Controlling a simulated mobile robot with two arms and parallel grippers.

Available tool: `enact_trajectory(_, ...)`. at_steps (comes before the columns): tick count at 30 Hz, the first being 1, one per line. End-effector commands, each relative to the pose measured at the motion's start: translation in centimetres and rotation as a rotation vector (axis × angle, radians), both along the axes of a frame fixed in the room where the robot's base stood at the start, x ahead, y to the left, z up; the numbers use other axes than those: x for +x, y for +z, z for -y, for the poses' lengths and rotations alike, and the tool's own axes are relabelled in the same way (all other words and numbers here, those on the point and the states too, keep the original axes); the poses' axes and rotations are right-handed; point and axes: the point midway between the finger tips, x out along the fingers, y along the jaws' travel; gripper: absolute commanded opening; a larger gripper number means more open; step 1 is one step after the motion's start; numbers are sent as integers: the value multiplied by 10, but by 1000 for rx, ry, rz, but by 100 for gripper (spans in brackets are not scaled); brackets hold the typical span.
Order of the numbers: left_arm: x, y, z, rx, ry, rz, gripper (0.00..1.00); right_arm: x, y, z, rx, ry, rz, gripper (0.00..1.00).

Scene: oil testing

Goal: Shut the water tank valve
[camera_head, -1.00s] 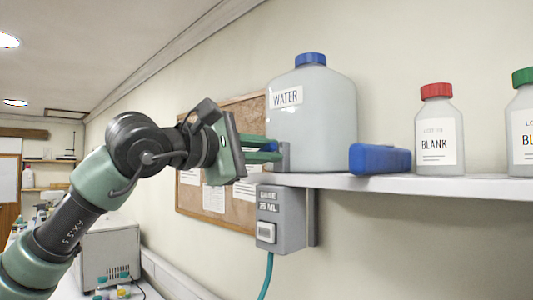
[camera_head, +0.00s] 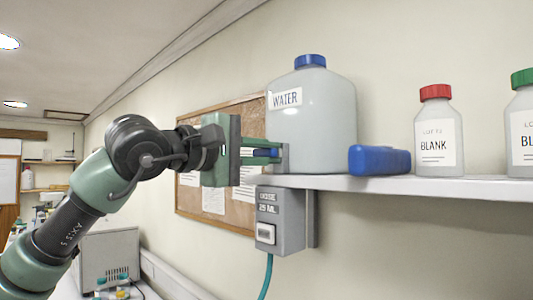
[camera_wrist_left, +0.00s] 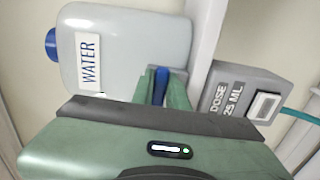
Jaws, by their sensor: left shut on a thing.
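The water tank (camera_head: 325,115) is a large pale jug with a blue cap and a WATER label, standing on the shelf. In the left wrist view the tank (camera_wrist_left: 130,48) lies sideways at the upper left. The blue valve handle (camera_head: 264,152) is at the tank's lower left side, mostly hidden by the fingers. In the left wrist view the valve handle (camera_wrist_left: 160,84) shows as a blue strip between the fingers. My left gripper (camera_head: 272,151) is shut on the handle, and its fingers also show in the left wrist view (camera_wrist_left: 162,90). My right gripper is in neither view.
A grey dose box (camera_head: 281,218) marked 25 ML hangs under the shelf (camera_head: 440,188), close below my left gripper. A blue object (camera_head: 379,160) and bottles marked BLANK (camera_head: 438,135) stand right of the tank. A cork board (camera_head: 222,120) is on the wall behind.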

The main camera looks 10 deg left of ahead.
Motion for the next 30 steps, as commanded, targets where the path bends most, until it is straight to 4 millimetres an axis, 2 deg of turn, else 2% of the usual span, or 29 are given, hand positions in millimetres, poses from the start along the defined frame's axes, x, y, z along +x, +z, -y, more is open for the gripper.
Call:
enact_trajectory(5,0,-2,1,4,-1,-1,0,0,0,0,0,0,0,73)
enact_trajectory(6,0,-2,1,4,-1,-1,20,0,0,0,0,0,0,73)
enact_trajectory(8,0,-2,1,4,-1,-1,36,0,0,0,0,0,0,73)
enact_trajectory(20,-5,-2,-3,0,0,0,36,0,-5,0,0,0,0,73)
enact_trajectory(30,-51,-3,-33,1,0,3,36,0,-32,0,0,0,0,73)
